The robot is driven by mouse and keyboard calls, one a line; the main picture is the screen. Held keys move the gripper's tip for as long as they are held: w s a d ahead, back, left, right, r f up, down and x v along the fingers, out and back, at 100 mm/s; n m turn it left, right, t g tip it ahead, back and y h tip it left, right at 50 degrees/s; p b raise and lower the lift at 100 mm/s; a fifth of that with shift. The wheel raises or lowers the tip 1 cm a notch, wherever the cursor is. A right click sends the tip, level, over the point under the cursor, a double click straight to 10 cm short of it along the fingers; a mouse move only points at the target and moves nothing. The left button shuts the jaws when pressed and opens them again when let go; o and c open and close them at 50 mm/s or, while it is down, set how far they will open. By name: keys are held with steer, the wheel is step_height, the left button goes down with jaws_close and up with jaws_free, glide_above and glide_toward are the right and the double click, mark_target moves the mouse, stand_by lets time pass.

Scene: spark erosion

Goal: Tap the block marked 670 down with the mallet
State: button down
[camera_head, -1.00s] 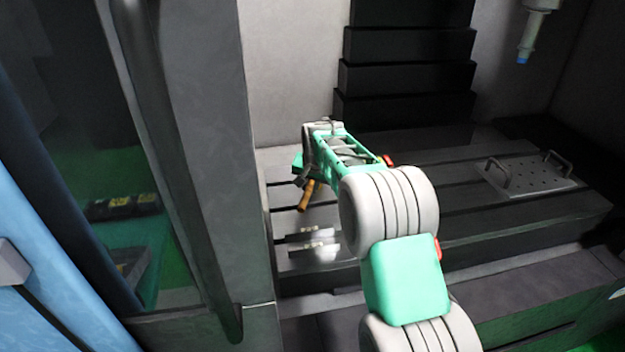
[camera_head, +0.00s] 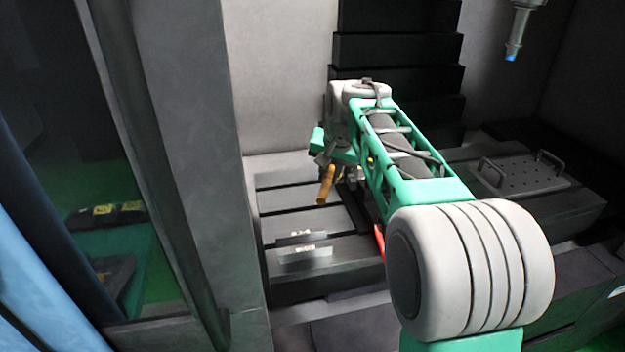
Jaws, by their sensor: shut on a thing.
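My gripper (camera_head: 329,160) is shut on the mallet, above the slotted machine table. The mallet's orange-brown handle (camera_head: 326,184) hangs down at a tilt below the jaws. I cannot make out its head. Two small grey metal blocks sit on the table to the lower left of the gripper: a rear block (camera_head: 292,238) and a front block (camera_head: 307,256). Both have pale marks on top, too small to read, so I cannot tell which is 670. The mallet is apart from both blocks.
The table (camera_head: 285,204) has dark slots. A perforated plate with two handles (camera_head: 523,176) lies at the right. A spindle nozzle (camera_head: 516,40) hangs at upper right. A thick door post (camera_head: 190,160) stands at left. Dark yellow-labelled items (camera_head: 103,214) show beyond it.

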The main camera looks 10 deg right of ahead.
steer(key=shift+s+d+r, duration=0.35)
steer(key=shift+s+r, duration=0.15)
steer(key=shift+s, duration=0.3)
step_height(320, 180, up, 9)
steer(key=p, duration=0.7)
